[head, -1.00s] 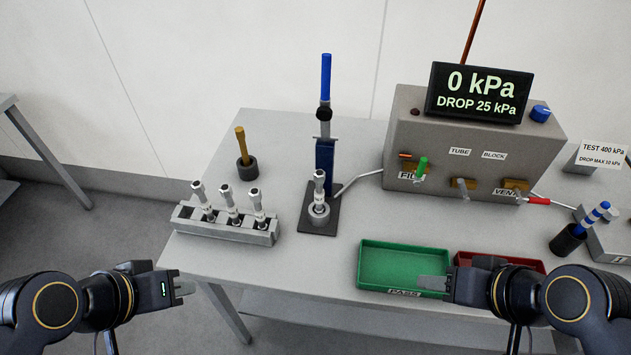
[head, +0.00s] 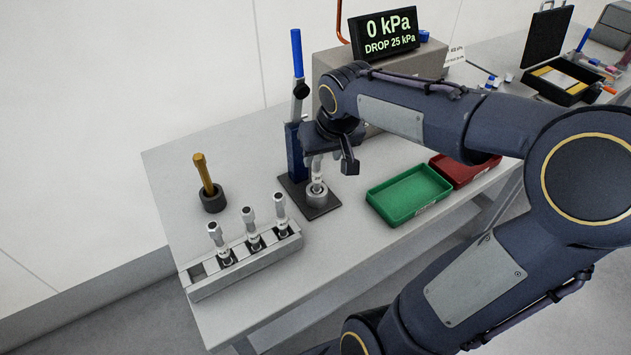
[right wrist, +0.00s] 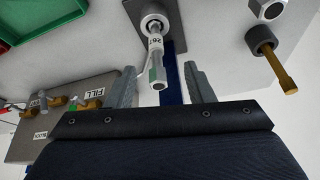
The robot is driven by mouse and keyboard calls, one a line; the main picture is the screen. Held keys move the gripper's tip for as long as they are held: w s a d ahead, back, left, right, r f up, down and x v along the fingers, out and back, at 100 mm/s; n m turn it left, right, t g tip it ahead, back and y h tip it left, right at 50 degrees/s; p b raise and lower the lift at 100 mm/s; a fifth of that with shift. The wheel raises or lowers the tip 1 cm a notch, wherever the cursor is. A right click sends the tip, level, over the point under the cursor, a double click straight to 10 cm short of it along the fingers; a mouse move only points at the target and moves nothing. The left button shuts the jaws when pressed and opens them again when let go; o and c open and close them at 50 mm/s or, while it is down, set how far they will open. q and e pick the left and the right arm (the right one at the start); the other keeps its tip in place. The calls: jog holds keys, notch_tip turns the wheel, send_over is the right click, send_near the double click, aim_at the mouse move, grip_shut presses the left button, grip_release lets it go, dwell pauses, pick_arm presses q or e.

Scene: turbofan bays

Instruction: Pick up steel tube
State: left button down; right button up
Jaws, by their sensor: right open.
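A steel tube (right wrist: 156,58) stands in a round socket on the dark plate of the blue clamp stand; its lower part shows in the head view (head: 316,172). My right gripper (head: 332,160) is above it, pointing down. In the right wrist view its two open fingers (right wrist: 162,88) lie on either side of the tube's top end, with gaps visible. Three similar steel tubes (head: 250,228) stand in a grey rack (head: 245,270), whose left end slot is empty. My left gripper is out of view.
The blue clamp stand (head: 295,150) rises right behind the tube. A green tray (head: 408,195) and a red tray (head: 465,170) lie to the right. A brass-coloured pin in a dark holder (head: 212,200) stands at left. The pressure box (right wrist: 65,120) is close beside the gripper.

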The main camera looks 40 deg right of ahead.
aim_at(319, 161)
jog(key=x, duration=0.6)
jog(key=w+d+p+x, duration=0.1)
jog(key=x, duration=0.2)
jog(key=shift+w+r, duration=0.1)
jog(key=shift+r, duration=0.15)
jog(key=shift+c, duration=0.5)
grip_shut()
